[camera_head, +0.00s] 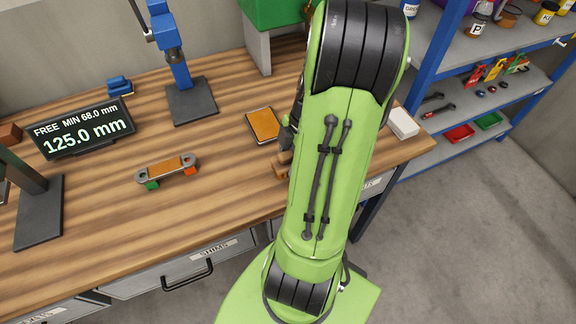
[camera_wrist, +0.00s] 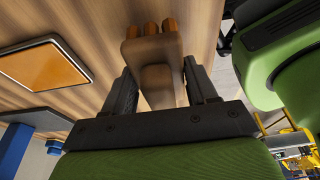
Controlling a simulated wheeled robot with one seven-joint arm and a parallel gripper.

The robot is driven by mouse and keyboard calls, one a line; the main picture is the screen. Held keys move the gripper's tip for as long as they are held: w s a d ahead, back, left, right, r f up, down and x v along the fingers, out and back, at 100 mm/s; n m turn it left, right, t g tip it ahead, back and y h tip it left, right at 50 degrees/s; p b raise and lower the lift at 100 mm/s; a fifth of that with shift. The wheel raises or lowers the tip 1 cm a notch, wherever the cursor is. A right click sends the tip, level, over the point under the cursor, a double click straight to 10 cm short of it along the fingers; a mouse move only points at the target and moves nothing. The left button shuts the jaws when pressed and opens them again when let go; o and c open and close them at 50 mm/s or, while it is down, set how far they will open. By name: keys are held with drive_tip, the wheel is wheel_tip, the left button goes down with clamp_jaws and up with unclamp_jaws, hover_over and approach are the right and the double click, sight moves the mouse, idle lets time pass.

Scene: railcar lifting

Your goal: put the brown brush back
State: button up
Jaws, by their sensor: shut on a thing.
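The brown brush (camera_wrist: 154,50) is between the two dark fingers of my gripper (camera_wrist: 162,85) in the wrist view. The gripper is shut on its wooden handle. The brush's wider head and orange-brown bristle tufts point toward the top of that view, against the wood tabletop. In the head view, a small part of the brush (camera_head: 281,168) shows at the left edge of my green arm. The arm hides the rest of it and most of the gripper. I cannot tell whether the brush touches the table.
A white block (camera_head: 403,123) is right.

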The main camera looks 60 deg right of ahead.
drive_tip(key=shift+f, duration=1.4)
drive_tip(key=shift+f+b, duration=0.2)
drive_tip(key=shift+b, duration=0.25)
drive_tip(key=o, duration=1)
drive_tip(key=shift+r, duration=0.1)
